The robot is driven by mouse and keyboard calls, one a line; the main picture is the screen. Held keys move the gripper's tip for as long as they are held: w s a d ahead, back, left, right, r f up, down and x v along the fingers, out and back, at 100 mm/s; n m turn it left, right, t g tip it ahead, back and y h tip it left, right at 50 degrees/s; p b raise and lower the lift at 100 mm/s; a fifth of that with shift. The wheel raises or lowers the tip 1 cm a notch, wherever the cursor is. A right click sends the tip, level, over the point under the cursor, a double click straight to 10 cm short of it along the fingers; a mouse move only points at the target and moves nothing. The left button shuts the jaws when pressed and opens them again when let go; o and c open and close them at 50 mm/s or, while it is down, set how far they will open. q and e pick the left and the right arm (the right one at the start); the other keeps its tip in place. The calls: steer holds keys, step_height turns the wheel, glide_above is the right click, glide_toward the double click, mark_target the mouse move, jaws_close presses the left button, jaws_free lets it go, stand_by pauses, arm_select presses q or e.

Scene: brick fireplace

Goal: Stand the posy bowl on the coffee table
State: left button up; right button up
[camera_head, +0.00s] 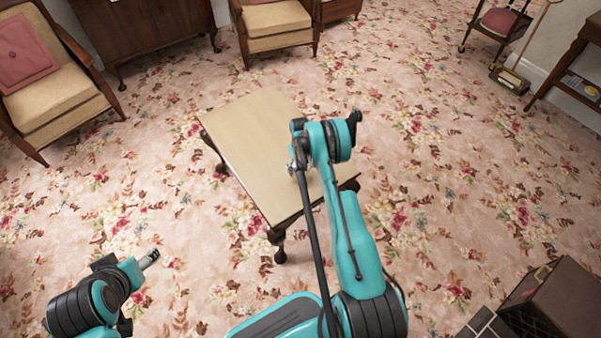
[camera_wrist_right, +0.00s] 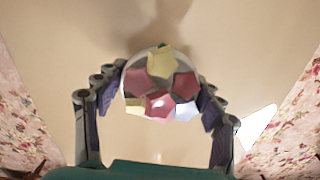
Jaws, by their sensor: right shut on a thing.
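The posy bowl (camera_wrist_right: 160,84), a small round bowl topped with pink, yellow and white flower shapes, sits between the fingers of my right gripper in the right wrist view. My right gripper (camera_wrist_right: 161,80) is shut on it. The pale top of the coffee table (camera_head: 255,140) lies under it. In the head view my right gripper (camera_head: 296,160) is over the table's right part, and my arm hides most of the bowl. I cannot tell whether the bowl touches the tabletop. My left gripper (camera_head: 148,260) is at lower left, off the table; its jaws are unclear.
The visible tabletop is bare. Armchairs (camera_head: 48,85) and a dark cabinet (camera_head: 145,30) stand at the back. A dark box-like thing (camera_head: 560,305) is at lower right. Flowered carpet around the table is open.

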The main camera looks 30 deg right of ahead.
step_height(320, 180, down, 2)
steer(key=shift+f+b, duration=0.15)
steer(key=shift+b, duration=0.15)
arm_select(q)
steer(key=shift+f, duration=0.5)
arm_select(e)
steer(key=shift+r, duration=0.2)
steer(key=shift+f, duration=0.1)
steer(key=o, duration=1.3)
steer(key=shift+f, duration=0.1)
